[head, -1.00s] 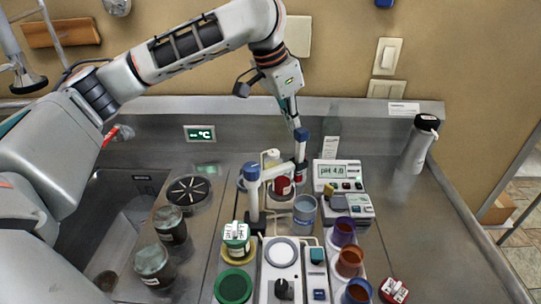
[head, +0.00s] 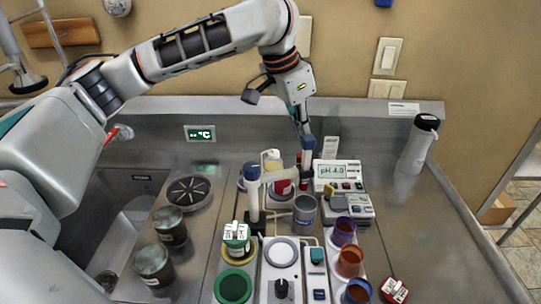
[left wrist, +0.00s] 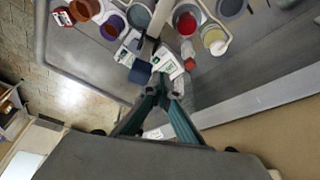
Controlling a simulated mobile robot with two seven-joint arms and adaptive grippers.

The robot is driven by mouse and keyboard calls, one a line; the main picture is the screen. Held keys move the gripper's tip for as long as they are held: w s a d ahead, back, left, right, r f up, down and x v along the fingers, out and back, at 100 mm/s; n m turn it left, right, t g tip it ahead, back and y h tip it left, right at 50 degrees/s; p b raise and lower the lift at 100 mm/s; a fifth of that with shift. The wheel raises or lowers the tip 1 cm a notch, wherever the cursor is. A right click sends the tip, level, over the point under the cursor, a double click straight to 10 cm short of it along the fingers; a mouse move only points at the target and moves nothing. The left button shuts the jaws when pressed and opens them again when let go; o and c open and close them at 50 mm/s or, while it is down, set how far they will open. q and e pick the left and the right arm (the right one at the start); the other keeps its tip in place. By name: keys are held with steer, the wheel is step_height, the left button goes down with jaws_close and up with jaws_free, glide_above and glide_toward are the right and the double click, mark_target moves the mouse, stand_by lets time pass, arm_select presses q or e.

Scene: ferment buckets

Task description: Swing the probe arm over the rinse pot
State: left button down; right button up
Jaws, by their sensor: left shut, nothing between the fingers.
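The probe arm (head: 272,176) is a pale bar running from a blue-capped post (head: 252,190) back and right to a blue end cap (head: 308,142). A probe hangs under that cap, behind and above the grey pot (head: 305,210); I cannot tell whether this is the rinse pot. A pot with red contents (head: 282,186) stands left of the probe. My left gripper (head: 303,130) is shut and empty, its tips at the end cap. In the left wrist view the shut fingertips (left wrist: 161,86) are beside the blue cap (left wrist: 140,72); contact is unclear. My right gripper is not in view.
A pH meter (head: 338,172) stands right of the probe. Purple (head: 343,230) and orange (head: 349,260) cups line the right front. Dark jars (head: 153,264) stand left, beside the sink (head: 125,215).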

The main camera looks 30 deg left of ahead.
arm_select(q)
steer(key=shift+s+d, duration=0.95)
steer(key=shift+d, duration=0.2)
step_height(320, 180, up, 6)
steer(key=w+a, duration=0.1)
stand_by(0.5)
steer(key=shift+w+a, duration=0.1)
stand_by(0.4)
stand_by(0.8)
stand_by(0.3)
